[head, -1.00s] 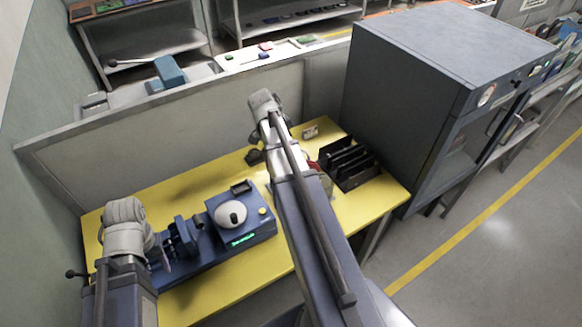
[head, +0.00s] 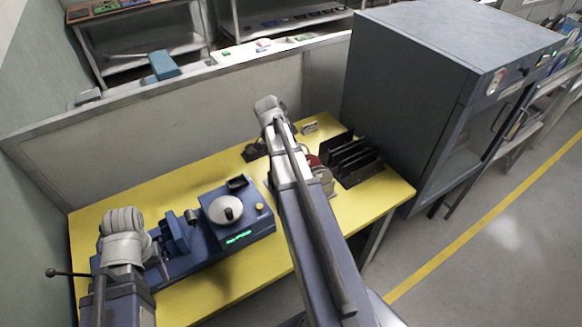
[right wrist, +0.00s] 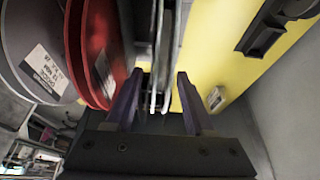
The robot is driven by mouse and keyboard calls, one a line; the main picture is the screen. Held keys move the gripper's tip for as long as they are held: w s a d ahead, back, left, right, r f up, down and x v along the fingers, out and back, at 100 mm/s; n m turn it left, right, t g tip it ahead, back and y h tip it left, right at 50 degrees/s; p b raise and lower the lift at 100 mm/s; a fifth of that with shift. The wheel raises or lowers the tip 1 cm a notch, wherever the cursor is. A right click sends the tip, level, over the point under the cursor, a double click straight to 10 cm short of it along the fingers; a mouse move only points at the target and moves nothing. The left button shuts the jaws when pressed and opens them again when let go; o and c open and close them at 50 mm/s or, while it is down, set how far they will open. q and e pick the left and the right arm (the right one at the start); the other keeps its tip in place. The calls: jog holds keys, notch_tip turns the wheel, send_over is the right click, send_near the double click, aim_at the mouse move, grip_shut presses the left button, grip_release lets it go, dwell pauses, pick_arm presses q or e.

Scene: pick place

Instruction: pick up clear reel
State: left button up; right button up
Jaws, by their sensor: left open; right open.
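In the right wrist view, a clear reel (right wrist: 164,50) is seen edge-on as thin pale flanges between the two purple fingers of my right gripper (right wrist: 158,103). The fingers are open, one on each side, with a gap to the reel. A red reel (right wrist: 90,45) and a grey reel (right wrist: 35,45) with a white label stand to its left. In the head view, my right arm hides the clear reel and most of the right gripper. My left gripper (head: 163,262) is open beside the blue machine (head: 240,228), partly hidden by its wrist.
The yellow table (head: 215,292) carries the machine, a black slotted rack (head: 355,160) and a small box (head: 310,127). A low grey partition (head: 180,135) runs behind it. A large grey cabinet (head: 410,90) stands at the right. The table's front strip is clear.

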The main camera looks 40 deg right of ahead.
grip_shut()
dwell(0.4)
